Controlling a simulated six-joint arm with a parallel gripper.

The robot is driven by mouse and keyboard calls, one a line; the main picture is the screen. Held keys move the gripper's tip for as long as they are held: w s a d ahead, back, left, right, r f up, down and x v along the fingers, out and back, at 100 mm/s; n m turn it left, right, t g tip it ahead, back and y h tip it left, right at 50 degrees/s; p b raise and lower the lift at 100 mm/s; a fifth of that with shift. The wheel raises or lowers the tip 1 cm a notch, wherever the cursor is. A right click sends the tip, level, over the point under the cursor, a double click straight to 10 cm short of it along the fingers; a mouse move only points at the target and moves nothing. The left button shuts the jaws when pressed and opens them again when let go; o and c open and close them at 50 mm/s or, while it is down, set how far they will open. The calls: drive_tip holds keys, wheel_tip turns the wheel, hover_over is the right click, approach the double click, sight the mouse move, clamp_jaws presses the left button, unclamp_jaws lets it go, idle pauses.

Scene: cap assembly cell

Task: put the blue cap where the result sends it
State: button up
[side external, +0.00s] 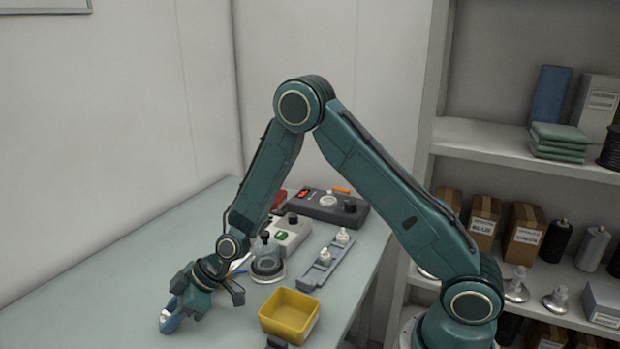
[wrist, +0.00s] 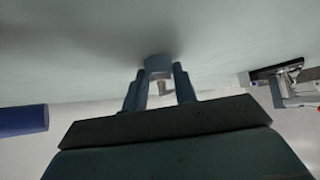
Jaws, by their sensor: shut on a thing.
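My gripper (side external: 178,311) is low over the left front of the table in the side view, pointing down and left. It is shut on a small piece that I take to be the blue cap (side external: 170,324), with a pale part beside it. In the wrist view my gripper (wrist: 159,86) has this cap (wrist: 158,65) between its fingertips; it looks grey-blue there, with a paler part below. The fingers hide some of it. I cannot tell whether it touches the table. A white box (side external: 291,236) with a green light and a dark box (side external: 325,207) with a red light stand behind.
A yellow bin (side external: 289,317) stands right of my gripper. A grey rack (side external: 317,272) with white fittings and a clear domed item (side external: 268,264) are behind it. Part of a red thing (side external: 280,200) shows farther back. A dark blue thing (wrist: 22,119) shows in the wrist view. The left table is clear.

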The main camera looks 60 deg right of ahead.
drive_tip(key=shift+r, duration=0.15)
wheel_tip(320, 180, up, 20)
drive_tip(key=shift+f, duration=0.1)
idle(0.6)
drive_tip(key=shift+d, duration=0.1)
idle(0.4)
drive_tip(key=w+d+m+t+h, duration=0.1)
drive_tip(key=w+d, duration=0.3)
drive_tip(key=d, duration=0.4)
drive_tip(key=w+d+r+m+h, duration=0.1)
drive_tip(key=w+d+m, duration=0.15)
drive_tip(key=d, duration=0.55)
drive_tip(key=w+d+m+t+h, duration=0.1)
drive_tip(key=w+d, duration=0.3)
drive_tip(key=d, duration=0.4)
drive_tip(key=s+d+m+h, duration=0.2)
drive_tip(key=d+m+h, duration=0.15)
drive_tip(key=d, duration=2.25)
drive_tip(key=shift+t+y, duration=0.25)
drive_tip(key=shift+t, duration=0.05)
drive_tip(key=f, duration=1.5)
drive_tip(key=shift+s+d+f, duration=0.1)
drive_tip(key=shift+s+f, duration=0.1)
drive_tip(key=shift+f, duration=0.15)
drive_tip(key=shift+f, duration=2.15)
